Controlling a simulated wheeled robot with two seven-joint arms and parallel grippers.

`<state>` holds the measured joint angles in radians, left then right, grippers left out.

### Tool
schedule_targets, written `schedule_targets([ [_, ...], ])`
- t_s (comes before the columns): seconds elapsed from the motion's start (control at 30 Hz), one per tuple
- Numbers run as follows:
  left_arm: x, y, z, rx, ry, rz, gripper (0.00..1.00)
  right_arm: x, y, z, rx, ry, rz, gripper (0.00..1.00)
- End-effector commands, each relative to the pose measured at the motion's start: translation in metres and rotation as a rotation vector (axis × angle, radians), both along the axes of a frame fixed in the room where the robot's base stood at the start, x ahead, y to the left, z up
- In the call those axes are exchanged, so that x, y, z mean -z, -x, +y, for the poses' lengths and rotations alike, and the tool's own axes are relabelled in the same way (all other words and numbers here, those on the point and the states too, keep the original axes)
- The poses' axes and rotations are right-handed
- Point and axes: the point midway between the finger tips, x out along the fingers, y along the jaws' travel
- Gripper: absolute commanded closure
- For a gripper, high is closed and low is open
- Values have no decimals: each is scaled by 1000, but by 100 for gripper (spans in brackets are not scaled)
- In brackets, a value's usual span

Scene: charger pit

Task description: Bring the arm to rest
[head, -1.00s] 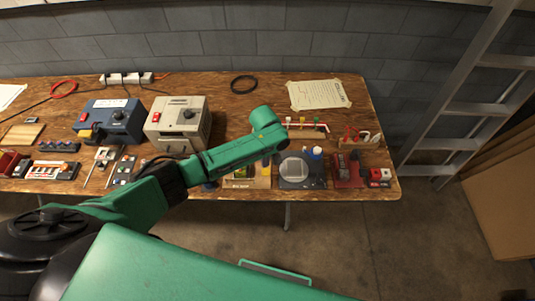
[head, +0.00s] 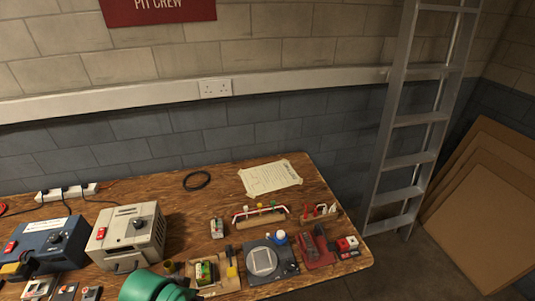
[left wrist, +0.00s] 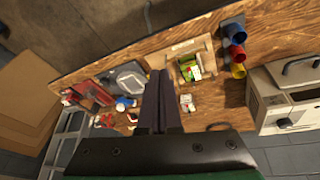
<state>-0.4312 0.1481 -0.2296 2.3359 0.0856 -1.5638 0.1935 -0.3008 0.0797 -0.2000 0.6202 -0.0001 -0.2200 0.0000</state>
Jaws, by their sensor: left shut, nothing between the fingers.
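My left gripper (left wrist: 160,76) is shut and empty in the left wrist view. Its dark fingers lie together over the wooden bench. Part of my green left arm (head: 155,286) shows at the bottom of the head view, in front of the bench's near edge; the fingers cannot be made out there. A wooden holder (head: 222,285) with a green and white pack (head: 204,272) is just right of the arm. The same pack (left wrist: 188,68) appears right of the fingertips in the left wrist view. My right gripper is in neither view.
The bench (head: 190,229) holds a grey charger box (head: 128,236), a blue box (head: 45,244), a dark scale-like device (head: 263,262) and a red tray (head: 317,248). A paper sheet (head: 270,177) lies at the back. A ladder (head: 412,120) leans at the right beside cardboard sheets (head: 490,200).

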Motion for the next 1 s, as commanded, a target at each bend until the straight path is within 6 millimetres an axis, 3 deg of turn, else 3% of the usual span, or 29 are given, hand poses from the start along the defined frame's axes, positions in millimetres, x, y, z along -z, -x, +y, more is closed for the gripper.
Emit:
schedule_targets([
  [0.2,-15,34,54,54,-147,-19,100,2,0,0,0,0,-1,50],
  [0.47,82,22,49,62,-141,17,100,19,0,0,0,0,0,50],
  [0.67,171,30,48,70,-141,52,100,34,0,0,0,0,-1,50],
  [0.77,230,45,49,75,-142,76,100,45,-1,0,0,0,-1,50],
  [0.87,303,74,53,84,-144,107,100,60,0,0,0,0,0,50],
  [0.9,334,92,56,88,-146,123,100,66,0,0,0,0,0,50],
  [1.0,399,144,64,98,-149,156,100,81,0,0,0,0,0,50],
])
